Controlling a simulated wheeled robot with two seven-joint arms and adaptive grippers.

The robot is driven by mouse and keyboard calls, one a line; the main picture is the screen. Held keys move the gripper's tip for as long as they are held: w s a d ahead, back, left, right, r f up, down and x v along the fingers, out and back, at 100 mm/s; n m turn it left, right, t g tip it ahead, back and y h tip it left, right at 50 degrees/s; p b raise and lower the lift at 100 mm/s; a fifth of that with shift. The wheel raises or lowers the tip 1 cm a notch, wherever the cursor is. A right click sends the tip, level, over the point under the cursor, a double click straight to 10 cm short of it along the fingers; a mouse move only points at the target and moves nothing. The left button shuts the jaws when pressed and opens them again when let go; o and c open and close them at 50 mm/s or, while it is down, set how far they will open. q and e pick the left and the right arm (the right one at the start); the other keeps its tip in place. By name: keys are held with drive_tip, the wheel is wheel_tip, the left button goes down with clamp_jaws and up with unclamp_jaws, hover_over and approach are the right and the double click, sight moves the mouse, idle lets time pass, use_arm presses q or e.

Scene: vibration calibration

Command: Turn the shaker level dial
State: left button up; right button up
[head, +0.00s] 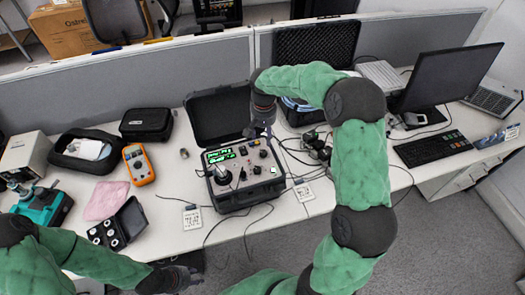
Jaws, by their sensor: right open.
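The portable shaker unit is an open black case (252,192) on the table, with its lid up at the back. Which knob is the level dial is too small to tell. My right gripper (259,131) is open and points down just above the panel's back right part, near the knobs; contact cannot be told. My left gripper (190,277) is low in front of the table, away from the unit; its fingers are unclear.
Left of the unit are an orange multimeter (139,165), a pink cloth (106,200), a small open case (118,228) and black pouches (146,124). Cables and small adapters (316,147) lie at the right. A keyboard (432,149) and monitor (447,77) stand further right.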

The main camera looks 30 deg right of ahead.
sight(263, 152)
wheel_tip(263, 152, down, 9)
drive_tip(key=shift+f+b, duration=0.15)
drive_tip(key=shift+b, duration=0.6)
clamp_jaws()
